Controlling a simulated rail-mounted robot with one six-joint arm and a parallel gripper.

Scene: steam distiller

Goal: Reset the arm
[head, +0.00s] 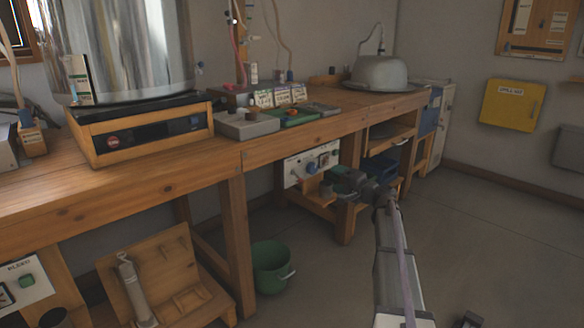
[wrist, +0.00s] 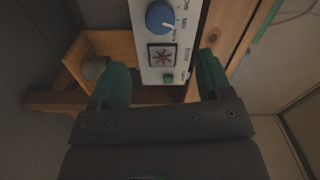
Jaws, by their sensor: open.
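My gripper (head: 336,180) is at the end of my arm, below the workbench in the head view. In the wrist view its two green fingers (wrist: 163,78) are spread apart with nothing held between them. The same panel (head: 296,171) shows under the bench in the head view, just left of the gripper. I cannot tell the exact gap between the fingers and the panel.
The wooden workbench (head: 205,160) stands above and left of my gripper, carrying a large metal vessel (head: 125,45) and a metal dome (head: 380,74). A wooden box (wrist: 88,50) is beside the panel. A green bucket (head: 271,268) is on the floor. The floor to the right (head: 490,225) is mostly clear.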

